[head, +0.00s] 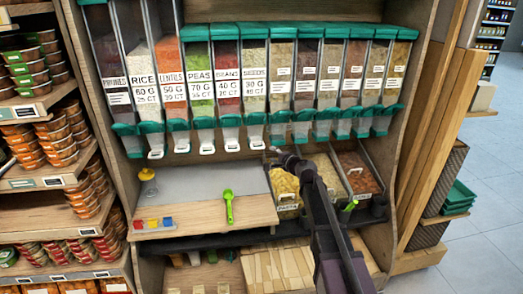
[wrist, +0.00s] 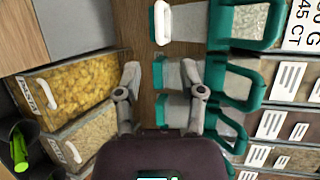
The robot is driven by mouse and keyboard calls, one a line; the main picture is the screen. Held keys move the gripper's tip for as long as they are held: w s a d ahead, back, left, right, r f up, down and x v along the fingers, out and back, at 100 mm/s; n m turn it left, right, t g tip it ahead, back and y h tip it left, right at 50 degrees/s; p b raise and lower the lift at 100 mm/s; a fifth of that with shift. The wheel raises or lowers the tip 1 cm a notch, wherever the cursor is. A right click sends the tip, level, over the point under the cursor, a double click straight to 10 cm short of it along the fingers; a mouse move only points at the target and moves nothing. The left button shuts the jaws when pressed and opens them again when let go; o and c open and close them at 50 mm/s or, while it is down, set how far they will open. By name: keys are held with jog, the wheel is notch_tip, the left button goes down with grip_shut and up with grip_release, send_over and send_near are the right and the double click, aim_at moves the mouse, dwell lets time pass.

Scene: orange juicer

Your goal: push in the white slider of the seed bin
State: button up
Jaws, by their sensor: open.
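The seed bin (head: 254,78) is the last bin with a large label in the row. Its white slider (head: 257,144) sticks out below the green chute mouth. In the wrist view the white slider (wrist: 160,22) shows at the top as a loop handle beside a green-framed chute. My gripper (head: 278,153) is just right of and slightly below the slider in the head view. In the wrist view my gripper (wrist: 160,75) is open and empty, its fingers apart below the slider, not touching it. Part of the seed bin is cut off in the wrist view.
Several other bins stand on both sides, some with white sliders such as the bean bin's (head: 232,148). Open tubs, one of pasta (head: 284,184), lie below my gripper. A green scoop (head: 229,206) lies on the wooden counter (head: 190,220), left of my arm.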

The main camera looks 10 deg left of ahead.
aim_at(260, 148)
jog(key=b+x, duration=0.2)
jog(key=x, duration=0.9)
jog(key=shift+w+a+f, duration=0.1)
jog(key=shift+w+a, duration=0.05)
jog(key=shift+c, duration=0.2)
